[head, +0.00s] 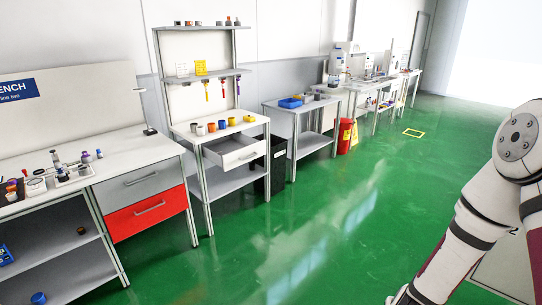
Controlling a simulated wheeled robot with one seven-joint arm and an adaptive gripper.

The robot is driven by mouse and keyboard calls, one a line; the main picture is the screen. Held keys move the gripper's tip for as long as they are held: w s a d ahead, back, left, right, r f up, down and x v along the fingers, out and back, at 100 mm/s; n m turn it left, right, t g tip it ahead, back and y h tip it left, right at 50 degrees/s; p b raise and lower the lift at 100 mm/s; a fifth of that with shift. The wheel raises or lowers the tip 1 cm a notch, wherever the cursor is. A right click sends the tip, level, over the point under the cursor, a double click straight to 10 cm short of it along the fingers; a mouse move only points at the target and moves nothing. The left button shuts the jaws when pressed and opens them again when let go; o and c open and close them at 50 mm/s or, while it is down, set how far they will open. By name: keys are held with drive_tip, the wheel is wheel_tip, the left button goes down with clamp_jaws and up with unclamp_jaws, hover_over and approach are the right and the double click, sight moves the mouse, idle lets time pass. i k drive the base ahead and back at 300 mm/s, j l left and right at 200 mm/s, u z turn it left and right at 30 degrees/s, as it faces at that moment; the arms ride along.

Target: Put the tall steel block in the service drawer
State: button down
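I cannot pick out a tall steel block for certain; small items on the benches are too far off to tell apart. An open drawer (238,155) with a pale front and a dark handle sticks out under the middle bench. A shut grey drawer (139,180) and a shut red drawer (147,212) sit under the left bench. I cannot read which one is the service drawer. My arm comes in at the right and runs down to the bottom edge. My gripper is not visible; the arm is cut off there.
The left bench (125,151) holds a tray (72,178) of small parts. Coloured cups line the middle bench (190,128). A further bench (275,104) bears blue bins (290,102). Green floor (300,230) is open.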

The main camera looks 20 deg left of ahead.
sight(228, 151)
drive_tip(key=i+j+u, duration=0.25)
drive_tip(key=i+u, duration=0.6)
drive_tip(key=i, duration=0.25)
